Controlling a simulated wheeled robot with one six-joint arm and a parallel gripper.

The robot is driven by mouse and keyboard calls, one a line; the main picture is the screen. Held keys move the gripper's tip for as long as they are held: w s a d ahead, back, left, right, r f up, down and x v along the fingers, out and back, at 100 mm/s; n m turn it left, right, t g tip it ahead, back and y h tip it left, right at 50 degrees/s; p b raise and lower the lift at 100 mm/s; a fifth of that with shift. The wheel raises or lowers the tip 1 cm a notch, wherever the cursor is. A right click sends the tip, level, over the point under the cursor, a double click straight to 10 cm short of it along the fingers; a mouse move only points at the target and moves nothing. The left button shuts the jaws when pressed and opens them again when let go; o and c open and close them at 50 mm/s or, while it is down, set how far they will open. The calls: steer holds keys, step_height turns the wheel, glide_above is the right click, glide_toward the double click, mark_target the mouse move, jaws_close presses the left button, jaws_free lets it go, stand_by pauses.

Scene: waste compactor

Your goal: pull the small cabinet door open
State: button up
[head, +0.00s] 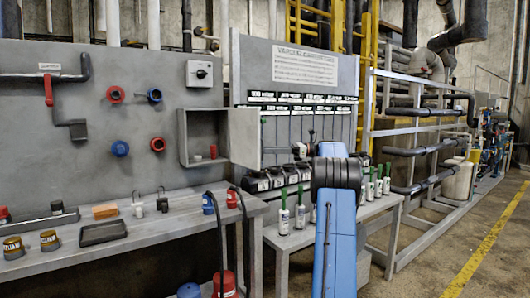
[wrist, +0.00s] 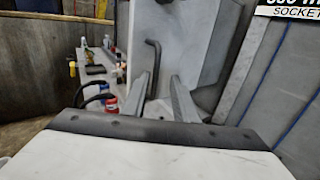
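The small grey cabinet (head: 186,138) is fixed to the grey panel. Its door (head: 245,137) stands swung out to the right, so the inside shows. In the wrist view a pale grey surface that looks like the door (wrist: 188,40) fills the upper middle. A dark bent handle (wrist: 153,62) stands against it. My gripper (wrist: 158,82) has its two fingers apart, with the lower part of the handle close to the left finger. I cannot tell if they touch.
A small red item (head: 213,151) stands in the cabinet. A grey workbench (head: 150,237) with tools runs below the panel. Black devices (head: 257,183) and green-topped bottles (head: 283,218) crowd the bench to the right. Open floor (head: 430,265) lies at the right.

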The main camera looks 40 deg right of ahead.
steer(key=v, duration=1.4)
steer(key=shift+d, duration=0.15)
steer(key=shift+s+d, duration=0.1)
